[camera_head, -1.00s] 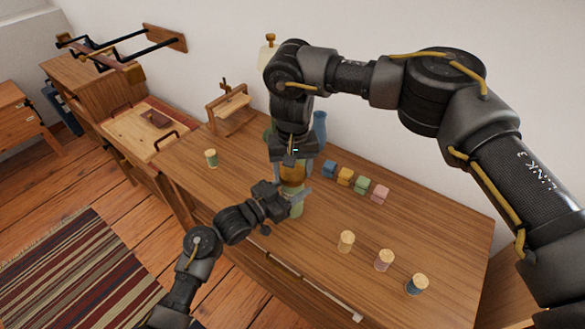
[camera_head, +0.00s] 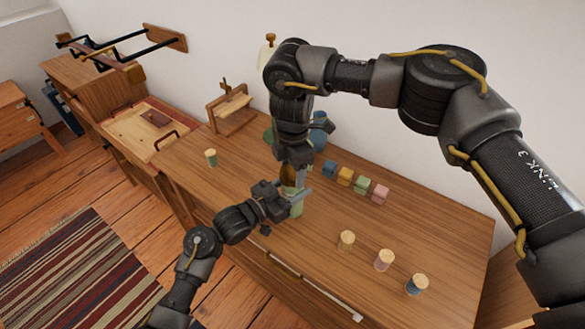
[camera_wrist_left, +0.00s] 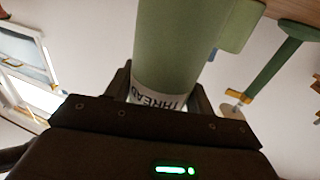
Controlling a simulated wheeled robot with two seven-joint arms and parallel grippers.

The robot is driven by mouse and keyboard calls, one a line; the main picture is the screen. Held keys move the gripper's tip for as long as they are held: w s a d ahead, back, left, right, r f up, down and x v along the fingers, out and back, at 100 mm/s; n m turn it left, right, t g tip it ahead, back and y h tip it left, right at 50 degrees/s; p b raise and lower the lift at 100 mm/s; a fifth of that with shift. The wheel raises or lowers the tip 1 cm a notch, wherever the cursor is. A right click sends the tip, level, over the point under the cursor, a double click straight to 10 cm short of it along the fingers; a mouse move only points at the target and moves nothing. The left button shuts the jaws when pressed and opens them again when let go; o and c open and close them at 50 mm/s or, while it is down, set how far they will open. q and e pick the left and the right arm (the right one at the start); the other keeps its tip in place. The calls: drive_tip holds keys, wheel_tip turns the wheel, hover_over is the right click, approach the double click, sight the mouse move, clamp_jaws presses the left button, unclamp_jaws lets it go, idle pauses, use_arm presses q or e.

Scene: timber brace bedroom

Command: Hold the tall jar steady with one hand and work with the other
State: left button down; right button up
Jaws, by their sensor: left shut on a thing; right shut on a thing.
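The tall jar (camera_head: 296,209) is pale green and stands near the middle of the wooden table. In the left wrist view the jar (camera_wrist_left: 178,45) is upright in the picture and bears a white label reading THREAD, upside down. My left gripper (camera_head: 292,195) is shut around the jar's side. My right gripper (camera_head: 297,168) points down from above and is shut on the amber-brown lid (camera_head: 288,174) at the jar's top. The gripper fingers hide much of the lid and upper jar, so I cannot tell whether the lid is still seated.
Small blocks (camera_head: 345,176) stand in a row to the right. A blue vase (camera_head: 320,125) and a wooden stand (camera_head: 230,108) are behind. A thin rod (camera_head: 310,285) runs along the table's front edge.

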drive_tip(key=n, duration=1.5)
drive_tip(key=shift+s, duration=0.1)
drive_tip(key=n, duration=1.2)
drive_tip(key=shift+r+n, duration=0.1)
drive_tip(key=shift+n, duration=0.3)
drive_tip(key=n, duration=0.4)
drive_tip(key=shift+r, duration=0.1)
drive_tip(key=shift+r, duration=1)
